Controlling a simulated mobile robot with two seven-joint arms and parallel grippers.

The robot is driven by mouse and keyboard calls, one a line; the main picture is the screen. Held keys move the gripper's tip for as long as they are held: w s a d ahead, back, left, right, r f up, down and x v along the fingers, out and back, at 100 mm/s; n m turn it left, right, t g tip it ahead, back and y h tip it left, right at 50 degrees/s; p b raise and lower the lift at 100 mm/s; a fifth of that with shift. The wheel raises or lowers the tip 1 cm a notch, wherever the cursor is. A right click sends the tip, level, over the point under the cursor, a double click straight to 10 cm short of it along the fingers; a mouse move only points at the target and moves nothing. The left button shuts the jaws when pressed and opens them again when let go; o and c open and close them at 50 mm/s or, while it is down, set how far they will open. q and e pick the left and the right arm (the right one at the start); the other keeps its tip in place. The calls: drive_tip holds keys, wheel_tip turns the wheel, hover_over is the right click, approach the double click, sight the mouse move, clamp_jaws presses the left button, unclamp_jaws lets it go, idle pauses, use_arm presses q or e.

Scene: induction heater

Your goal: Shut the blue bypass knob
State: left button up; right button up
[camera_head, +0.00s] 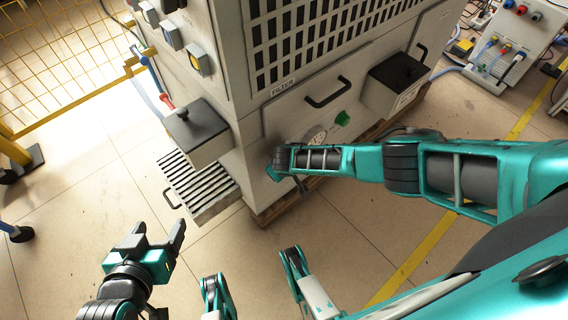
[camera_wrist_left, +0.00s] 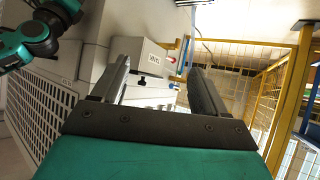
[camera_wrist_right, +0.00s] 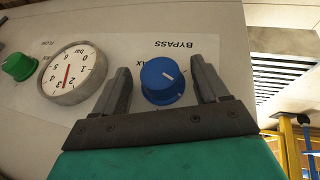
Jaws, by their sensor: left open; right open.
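The blue bypass knob (camera_wrist_right: 161,78) is on the grey machine front under the upside-down BYPASS label in the right wrist view. A white line on its face slants. My right gripper (camera_wrist_right: 160,68) is open, with one finger on each side of the knob; I cannot tell whether either touches it. In the head view my right arm reaches from the right to the machine front, and the knob is hidden behind the gripper. My left gripper (camera_head: 158,236) is open and empty over the floor, left of the machine; its fingers also show in the left wrist view (camera_wrist_left: 160,78).
A round pressure gauge (camera_wrist_right: 72,75) and a green knob (camera_wrist_right: 18,67) sit beside the bypass knob. The machine (camera_head: 235,95) has protruding boxes with dark lids (camera_head: 195,130) and a slatted tray (camera_head: 190,180) low down. A yellow fence (camera_head: 60,60) stands at the left.

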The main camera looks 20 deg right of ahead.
drive_tip(key=p+v, duration=0.8)
drive_tip(key=v, duration=0.4)
drive_tip(key=shift+s+r+p, duration=0.2)
drive_tip(key=shift+r+p, duration=0.1)
drive_tip(key=shift+r, duration=0.05)
